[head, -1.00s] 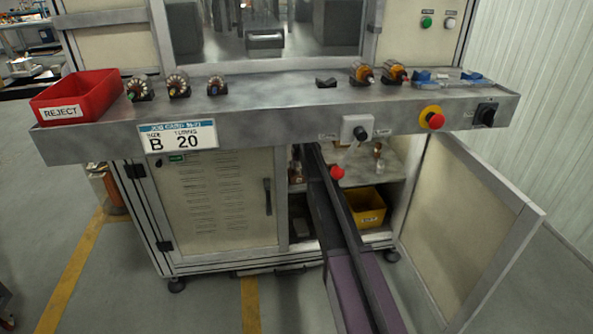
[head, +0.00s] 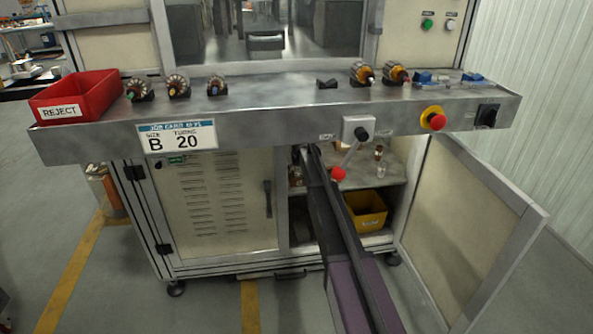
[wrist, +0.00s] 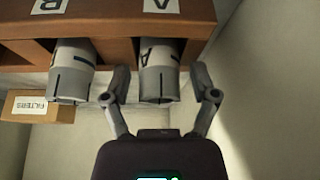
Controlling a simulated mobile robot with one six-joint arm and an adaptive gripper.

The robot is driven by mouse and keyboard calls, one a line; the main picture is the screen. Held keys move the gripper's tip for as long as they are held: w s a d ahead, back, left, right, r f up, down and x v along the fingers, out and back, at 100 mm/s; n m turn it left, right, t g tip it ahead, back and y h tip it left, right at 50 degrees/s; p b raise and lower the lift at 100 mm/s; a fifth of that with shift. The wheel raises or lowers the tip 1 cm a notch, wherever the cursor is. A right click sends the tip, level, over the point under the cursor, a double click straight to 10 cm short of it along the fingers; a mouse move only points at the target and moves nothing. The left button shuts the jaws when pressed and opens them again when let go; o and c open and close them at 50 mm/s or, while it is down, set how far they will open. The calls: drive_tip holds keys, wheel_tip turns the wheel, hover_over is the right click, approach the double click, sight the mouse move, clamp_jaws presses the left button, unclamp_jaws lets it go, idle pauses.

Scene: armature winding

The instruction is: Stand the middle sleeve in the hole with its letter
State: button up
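In the wrist view, two grey cylindrical sleeves with white bands and dark marks stick out from a brown rack (wrist: 110,50). The right sleeve (wrist: 159,85) is below a label like an A; the left sleeve (wrist: 70,85) is below a label like a B or R. Only two sleeves show, so I cannot tell which is the middle one. My gripper (wrist: 161,82) is open, one finger on each side of the right sleeve, with gaps visible. The marks on the sleeves are only partly readable. In the head view my arm reaches into the open cabinet and hides the gripper.
A carton marked FILTERS (wrist: 38,107) is beside the rack. Pale cabinet walls are close on the right in the wrist view. The cabinet door (head: 465,225) stands open. A yellow bin (head: 366,210) is low inside; a red-knobbed lever (head: 339,174) hangs above the opening.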

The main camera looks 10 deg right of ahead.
drive_tip(key=shift+r, duration=0.1)
drive_tip(key=p+v, duration=0.3)
drive_tip(key=shift+r, duration=0.25)
drive_tip(key=s+d, duration=0.1)
drive_tip(key=s, duration=1.1)
drive_tip(key=shift+f, duration=0.15)
drive_tip(key=shift+d, duration=0.1)
drive_tip(key=s+a+f+m+g, duration=0.1)
drive_tip(key=s+g, duration=0.3)
drive_tip(key=s, duration=2.9)
drive_tip(key=shift+a+f+g+h, duration=0.3)
drive_tip(key=shift+a+f+g, duration=0.1)
drive_tip(key=shift+a, duration=0.2)
